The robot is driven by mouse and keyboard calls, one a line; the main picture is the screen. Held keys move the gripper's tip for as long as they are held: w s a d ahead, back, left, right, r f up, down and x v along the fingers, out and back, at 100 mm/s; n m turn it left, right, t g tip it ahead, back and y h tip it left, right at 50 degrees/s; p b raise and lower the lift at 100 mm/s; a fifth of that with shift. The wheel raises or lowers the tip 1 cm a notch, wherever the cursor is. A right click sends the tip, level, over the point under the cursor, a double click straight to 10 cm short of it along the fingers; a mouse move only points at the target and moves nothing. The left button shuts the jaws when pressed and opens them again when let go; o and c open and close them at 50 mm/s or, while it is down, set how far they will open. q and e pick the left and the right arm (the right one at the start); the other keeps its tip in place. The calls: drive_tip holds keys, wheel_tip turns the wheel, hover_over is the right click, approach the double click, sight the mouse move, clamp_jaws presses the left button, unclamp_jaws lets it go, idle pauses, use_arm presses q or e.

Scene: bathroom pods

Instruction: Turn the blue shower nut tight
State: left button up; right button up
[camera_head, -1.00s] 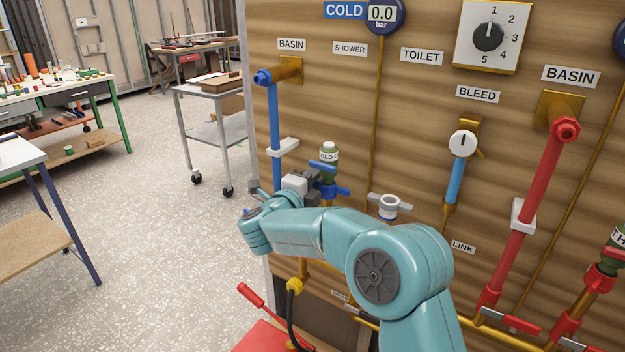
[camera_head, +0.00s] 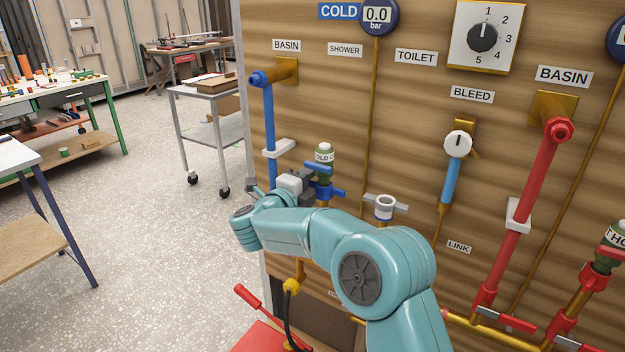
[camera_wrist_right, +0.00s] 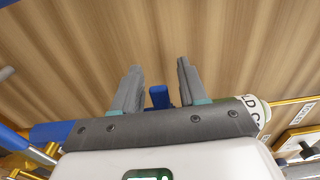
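A blue fitting (camera_head: 328,193) with side lugs sits below the green valve (camera_head: 324,155) labelled COLD, under the SHOWER label; I cannot tell for certain that it is the shower nut. A blue bar (camera_head: 318,167) crosses just above it. My right gripper (camera_head: 306,186) is beside these blue parts, its fingers partly hidden. In the right wrist view its two grey fingers (camera_wrist_right: 159,85) stand apart, with a blue piece (camera_wrist_right: 159,97) showing between them. Neither finger visibly touches it. My left gripper is not in view.
A blue pipe (camera_head: 269,115) runs down just left of the gripper. A white-ringed fitting (camera_head: 384,207) is close to its right. The red pipe (camera_head: 531,190) and BLEED valve (camera_head: 457,145) are farther right. Open floor (camera_head: 170,260) lies left of the panel.

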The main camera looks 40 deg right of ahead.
drive_tip(key=b+v, duration=0.2)
drive_tip(key=v, duration=1.4)
drive_tip(key=shift+a, duration=0.2)
